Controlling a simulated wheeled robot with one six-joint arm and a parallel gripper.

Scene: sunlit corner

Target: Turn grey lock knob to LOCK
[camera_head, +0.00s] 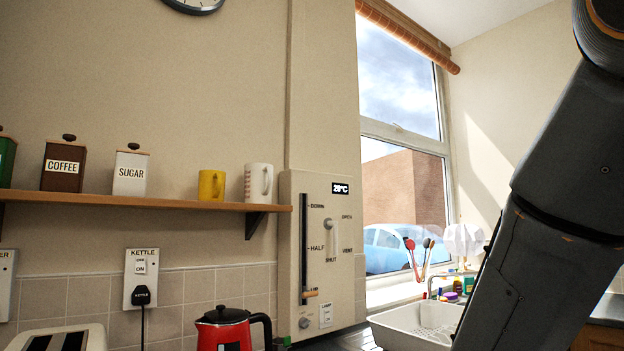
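A beige control panel (345,290) is on the wall left of the window. A small round grey knob (305,322) sits at its lower left, below the slider. I take it for the lock knob; its markings are too small to read, so I cannot tell which way it points. My dark arm crosses the right side of the view, in front of the sink and window area. My gripper is not in view.
The panel also has a slider handle (310,293) near UP, a white lever (331,238) marked OPEN, VENT and SHUT, and a small switch (326,315). A red kettle (224,330) stands left below. A white basin (418,324) is right. A shelf (150,201) holds canisters and mugs.

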